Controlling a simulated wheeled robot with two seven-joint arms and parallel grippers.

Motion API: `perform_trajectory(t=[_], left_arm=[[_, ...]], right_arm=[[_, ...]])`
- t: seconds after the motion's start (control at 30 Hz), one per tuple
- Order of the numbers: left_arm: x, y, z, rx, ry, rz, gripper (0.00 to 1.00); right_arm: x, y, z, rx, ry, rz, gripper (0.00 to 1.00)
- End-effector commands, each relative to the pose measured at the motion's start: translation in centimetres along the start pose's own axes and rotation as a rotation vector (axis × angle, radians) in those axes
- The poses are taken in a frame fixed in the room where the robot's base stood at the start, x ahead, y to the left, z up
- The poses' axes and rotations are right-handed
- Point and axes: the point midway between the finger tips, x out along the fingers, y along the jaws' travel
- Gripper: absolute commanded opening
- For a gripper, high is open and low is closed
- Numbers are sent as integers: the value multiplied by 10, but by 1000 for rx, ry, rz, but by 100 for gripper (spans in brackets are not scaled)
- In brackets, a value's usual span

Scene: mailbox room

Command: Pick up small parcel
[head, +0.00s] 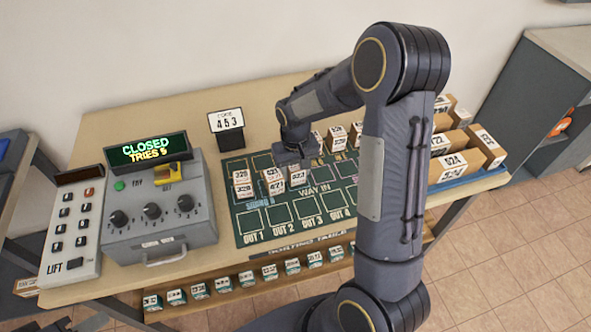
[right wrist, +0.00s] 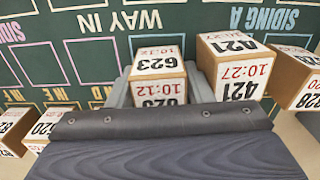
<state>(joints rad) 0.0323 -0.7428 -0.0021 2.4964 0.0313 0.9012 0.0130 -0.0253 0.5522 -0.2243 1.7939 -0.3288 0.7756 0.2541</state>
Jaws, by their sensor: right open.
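Several small cardboard parcels with white number labels stand on the dark green sorting mat (head: 278,214). My right gripper (head: 294,158) is over the mat's left half, just above the parcels. In the right wrist view the parcel labelled 623 (right wrist: 158,72) sits between its two grey fingers, which are apart; I cannot tell whether they touch it. The parcel labelled 421 (right wrist: 234,66) stands right beside one finger. Other parcels, 620 (right wrist: 48,124) and 328 (right wrist: 298,76), stand farther out. My left gripper is not in view.
A grey control box (head: 158,215) with a CLOSED display (head: 148,149) and a LIFT panel (head: 72,225) stand at left. A 453 sign (head: 226,125) stands behind the mat. A blue tray (head: 468,184) with larger parcels is at right. Small boxes (head: 247,279) line a lower shelf.

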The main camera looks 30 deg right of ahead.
Motion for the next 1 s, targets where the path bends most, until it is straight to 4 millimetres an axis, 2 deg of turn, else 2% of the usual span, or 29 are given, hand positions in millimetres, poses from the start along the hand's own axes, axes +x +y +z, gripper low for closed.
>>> perform_trajectory(t=[0.23,0.47,0.77,0.87,1.0], left_arm=[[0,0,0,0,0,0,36],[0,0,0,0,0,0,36],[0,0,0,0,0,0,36],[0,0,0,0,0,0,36],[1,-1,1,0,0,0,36]], right_arm=[[2,0,0,0,0,0,45],[1,0,0,-1,0,0,16],[-2,0,0,-1,2,0,16],[-8,0,-1,-1,2,0,16],[-26,0,-1,-2,5,-1,16]])
